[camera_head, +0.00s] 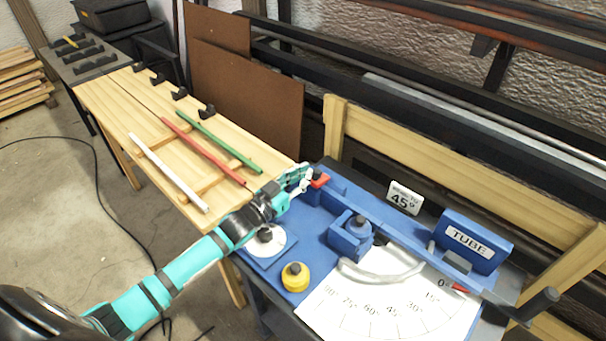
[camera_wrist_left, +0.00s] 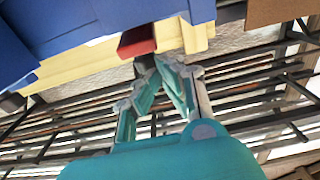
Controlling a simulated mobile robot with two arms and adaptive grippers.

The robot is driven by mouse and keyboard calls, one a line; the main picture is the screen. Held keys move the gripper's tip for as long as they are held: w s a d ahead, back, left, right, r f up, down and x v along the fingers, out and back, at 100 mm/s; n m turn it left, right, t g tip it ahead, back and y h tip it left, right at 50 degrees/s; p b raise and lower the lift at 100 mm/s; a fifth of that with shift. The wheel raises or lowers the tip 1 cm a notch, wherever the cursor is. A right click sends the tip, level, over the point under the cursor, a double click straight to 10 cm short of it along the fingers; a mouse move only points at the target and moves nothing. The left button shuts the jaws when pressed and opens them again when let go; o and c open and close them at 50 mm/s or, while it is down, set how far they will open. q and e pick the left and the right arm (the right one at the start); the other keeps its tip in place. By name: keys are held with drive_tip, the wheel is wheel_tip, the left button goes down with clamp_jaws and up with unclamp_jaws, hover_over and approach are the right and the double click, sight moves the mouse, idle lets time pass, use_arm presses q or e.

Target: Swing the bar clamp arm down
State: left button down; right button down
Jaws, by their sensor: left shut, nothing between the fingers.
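The blue bender (camera_head: 318,235) stands on the right, with a long blue bar (camera_head: 385,215) running across it. A red end piece (camera_head: 319,180), seemingly the grip of the clamp arm, sits at the bar's far left end. It also shows in the left wrist view (camera_wrist_left: 137,41), just beyond the fingertips. My left gripper (camera_head: 303,174) is shut and empty, right beside the red piece; I cannot tell whether they touch. In the left wrist view its fingertips (camera_wrist_left: 163,64) come together just below and right of the red piece. My right gripper is not in view.
White, red and green laths (camera_head: 208,150) lie on the wooden table (camera_head: 110,95). An angle dial (camera_head: 395,305), a yellow knob (camera_head: 295,276), a "TUBE" block (camera_head: 467,243) and a 45° sign (camera_head: 404,198) are on the bender. A black-gripped lever (camera_head: 540,305) sticks out at lower right.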

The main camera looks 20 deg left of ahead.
use_arm(q)
wheel_tip(320, 180, up, 4)
drive_tip(key=p, duration=0.4)
drive_tip(key=s+a+f+b, duration=0.2)
drive_tip(key=s+f, duration=0.2)
drive_tip(key=s, duration=0.3)
drive_tip(key=shift+s+a+f, duration=0.3)
drive_tip(key=shift+a, duration=0.1)
